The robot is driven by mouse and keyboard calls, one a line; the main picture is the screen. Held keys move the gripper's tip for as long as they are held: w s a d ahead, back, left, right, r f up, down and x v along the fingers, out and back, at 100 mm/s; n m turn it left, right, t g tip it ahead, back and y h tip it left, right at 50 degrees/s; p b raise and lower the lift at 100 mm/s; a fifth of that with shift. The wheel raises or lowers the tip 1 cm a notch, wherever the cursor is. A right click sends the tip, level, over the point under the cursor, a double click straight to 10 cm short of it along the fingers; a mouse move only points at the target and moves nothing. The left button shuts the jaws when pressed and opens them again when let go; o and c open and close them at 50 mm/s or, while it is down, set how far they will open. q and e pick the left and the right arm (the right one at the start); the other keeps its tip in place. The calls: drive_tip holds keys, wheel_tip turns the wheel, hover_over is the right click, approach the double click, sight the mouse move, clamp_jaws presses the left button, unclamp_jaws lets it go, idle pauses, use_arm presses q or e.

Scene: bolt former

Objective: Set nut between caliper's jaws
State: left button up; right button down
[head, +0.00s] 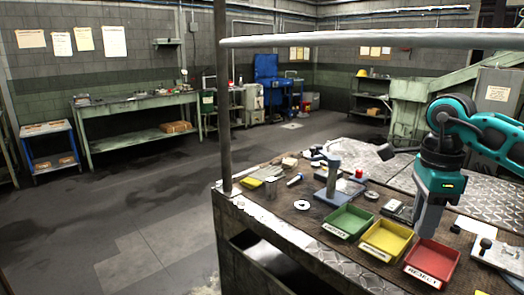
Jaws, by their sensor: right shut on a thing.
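My right gripper (428,222) points down over the right part of the workbench, above and just behind the yellow and red trays. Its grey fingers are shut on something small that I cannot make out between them. I cannot pick out the nut elsewhere on the bench; it is too small or hidden. A dark slim tool on a pale plate (491,253) lies at the right edge, right of the gripper; I cannot tell whether it is the caliper. My left gripper is not in view.
Green (336,234), yellow (378,254) and red (425,277) trays line the bench's front. A blue-based stand (332,192) and a pale ring (302,206) are left of them. A grey rail (370,40) crosses above, with a post at the bench's left corner.

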drive_tip(key=s+a+f+n, duration=0.3)
drive_tip(key=a+f+n, duration=0.2)
drive_tip(key=n, duration=0.6)
drive_tip(key=s+a+f+n, duration=0.3)
drive_tip(key=a+f+n, duration=0.3)
drive_tip(key=a+n, duration=0.2)
drive_tip(key=n, duration=0.2)
drive_tip(key=shift+a+n, duration=0.2)
drive_tip(key=shift+n, duration=0.2)
